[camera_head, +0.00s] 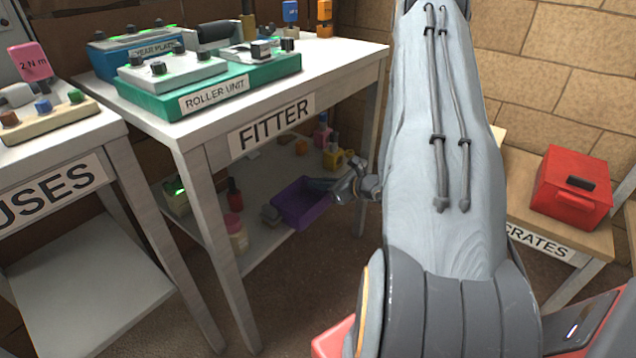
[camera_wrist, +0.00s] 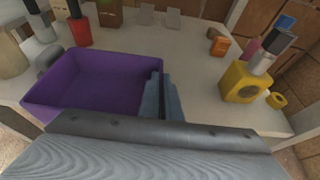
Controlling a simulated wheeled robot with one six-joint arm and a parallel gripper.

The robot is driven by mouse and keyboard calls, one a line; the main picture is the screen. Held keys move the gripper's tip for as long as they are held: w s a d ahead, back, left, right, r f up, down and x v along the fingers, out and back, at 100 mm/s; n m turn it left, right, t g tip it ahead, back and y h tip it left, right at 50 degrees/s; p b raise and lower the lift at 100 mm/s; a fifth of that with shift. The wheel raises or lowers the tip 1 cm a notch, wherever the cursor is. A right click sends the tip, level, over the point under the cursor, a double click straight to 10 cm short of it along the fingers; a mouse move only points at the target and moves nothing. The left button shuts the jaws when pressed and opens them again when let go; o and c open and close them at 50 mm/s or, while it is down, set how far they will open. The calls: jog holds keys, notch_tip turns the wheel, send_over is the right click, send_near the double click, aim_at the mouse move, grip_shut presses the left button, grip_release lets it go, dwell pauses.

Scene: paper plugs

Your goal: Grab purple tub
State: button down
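The purple tub (camera_head: 300,203) stands on the lower shelf of the FITTER table in the head view. It fills the left half of the wrist view (camera_wrist: 95,85), open side up and seemingly empty. My gripper (camera_wrist: 162,90) is at the tub's right wall, with one blue-grey finger inside and one outside. The fingers are close together and look shut on that wall, which they largely hide. In the head view my gripper (camera_head: 338,184) is small and partly behind my arm, at the tub's right side.
A yellow block (camera_wrist: 243,82) stands right of the tub, with an orange block (camera_wrist: 220,46) farther back. A red bottle (camera_wrist: 79,28) and a beige jar (camera_wrist: 10,55) are at the left. The table top (camera_head: 335,60) lies above the shelf, and a table leg (camera_head: 215,255) stands in front.

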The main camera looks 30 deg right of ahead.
jog(key=c, duration=1.9)
grip_release()
jog(key=p+v, duration=0.1)
jog(key=v, duration=0.6)
jog(key=shift+s, duration=0.35)
jog(key=shift+r, duration=0.2)
